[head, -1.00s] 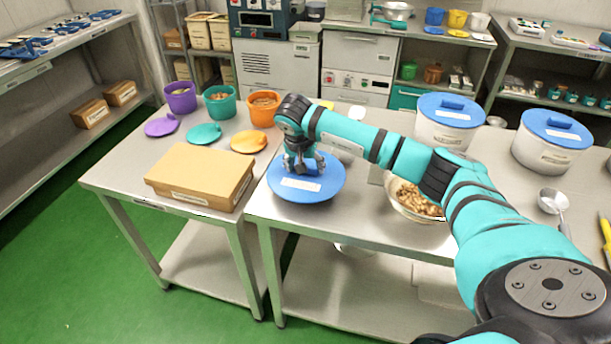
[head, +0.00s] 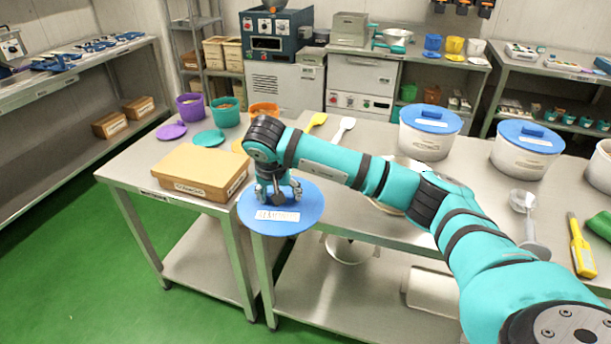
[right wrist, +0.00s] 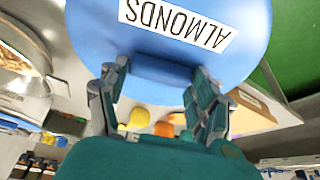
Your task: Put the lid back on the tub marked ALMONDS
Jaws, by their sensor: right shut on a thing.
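A round blue lid (head: 300,213) with a white label hangs from my right gripper (head: 277,193), near the front left corner of the middle table. In the right wrist view the label on the lid (right wrist: 225,75) reads ALMONDS, and the fingers are shut on its raised handle (right wrist: 160,72). An open pale tub of nuts (right wrist: 22,88) shows at the left edge of the right wrist view. In the head view my right arm hides most of it, and its marking is unreadable. My left gripper is out of view.
Two white tubs (head: 425,145) (head: 520,160) with blue lids stand further right on the table. A cardboard box (head: 185,172), small coloured tubs and their loose lids are on the left table. A metal scoop (head: 530,230) and a yellow-handled tool (head: 581,250) lie at the right.

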